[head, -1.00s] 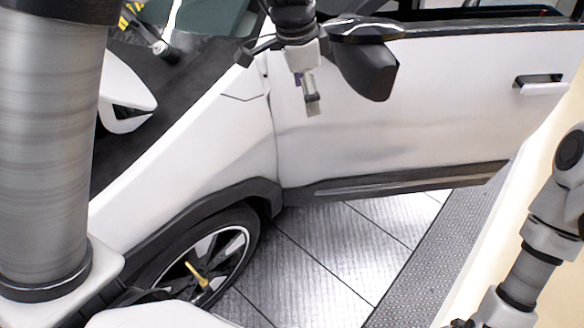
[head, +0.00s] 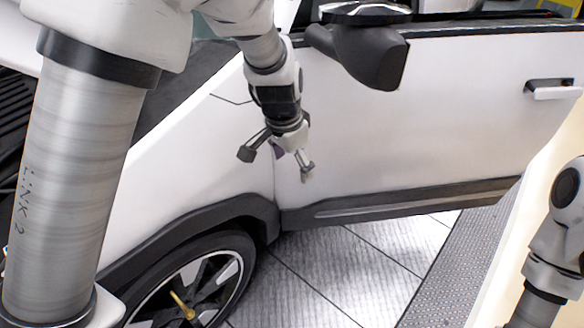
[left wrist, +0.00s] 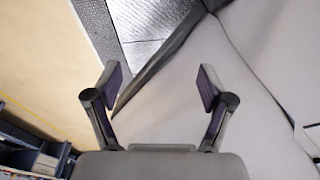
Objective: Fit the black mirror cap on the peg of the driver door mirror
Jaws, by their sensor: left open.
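The driver door mirror (head: 372,58) is a dark grey housing on the white door, near the top of the head view. A glossy black cap-like piece (head: 365,13) lies over its top; the peg is hidden, so I cannot tell how it is seated. My left gripper (head: 277,164) is open and empty, below and left of the mirror, in front of the door near its front edge. In the left wrist view the two fingers (left wrist: 160,87) stand wide apart with nothing between them. My right gripper is out of view.
The white door (head: 440,120) fills the middle right, with a handle (head: 553,88). The front wheel (head: 200,285), with a yellow part (head: 183,305) at its hub, is low left. Tiled floor (head: 330,265) is clear below the door. Shelving (left wrist: 35,155) shows in the left wrist view.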

